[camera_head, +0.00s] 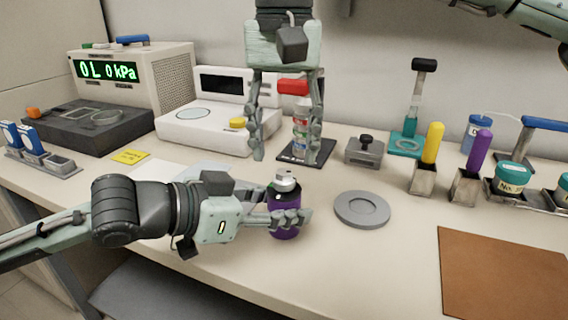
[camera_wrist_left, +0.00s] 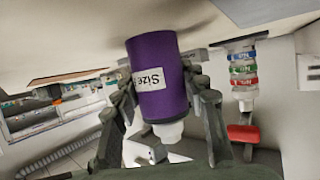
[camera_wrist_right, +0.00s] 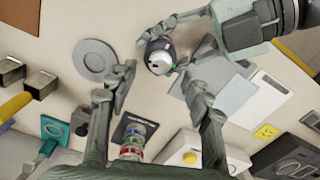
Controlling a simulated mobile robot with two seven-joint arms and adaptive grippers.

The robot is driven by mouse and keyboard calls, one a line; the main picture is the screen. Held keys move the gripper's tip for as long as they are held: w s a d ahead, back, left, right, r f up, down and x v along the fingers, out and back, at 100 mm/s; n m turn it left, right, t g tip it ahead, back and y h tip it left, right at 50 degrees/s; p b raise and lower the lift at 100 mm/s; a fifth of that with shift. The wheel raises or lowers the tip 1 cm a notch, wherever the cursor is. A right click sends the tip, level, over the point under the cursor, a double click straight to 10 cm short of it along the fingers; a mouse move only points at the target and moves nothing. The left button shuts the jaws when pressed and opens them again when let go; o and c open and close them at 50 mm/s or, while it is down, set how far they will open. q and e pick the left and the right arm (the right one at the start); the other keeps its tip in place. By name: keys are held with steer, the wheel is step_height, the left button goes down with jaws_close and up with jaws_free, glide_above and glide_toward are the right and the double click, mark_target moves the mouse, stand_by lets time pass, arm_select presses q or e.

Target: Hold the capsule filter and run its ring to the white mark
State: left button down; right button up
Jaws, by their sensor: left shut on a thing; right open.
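The capsule filter (camera_head: 284,228) is a purple cylinder with a dark collar and a pale metallic cap, standing upright at the front middle of the table. In the left wrist view the capsule filter (camera_wrist_left: 158,75) shows a white label reading "Size". My left gripper (camera_head: 287,218) is shut around its body from the left. My right gripper (camera_head: 287,158) points down, open and empty, behind and above the filter. In the right wrist view the filter's cap (camera_wrist_right: 160,60) lies just beyond the open fingers, with a small green spot beside it. I cannot make out the white mark.
A stand with coloured rings and a red top (camera_head: 300,125) is behind the right gripper's fingers. A grey round dish (camera_head: 362,209) lies right of the filter. A white scale (camera_head: 205,128) is behind. A brown mat (camera_head: 500,275) lies at front right.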

mark_target(284, 171)
steer(key=shift+f, duration=1.9)
jaws_close()
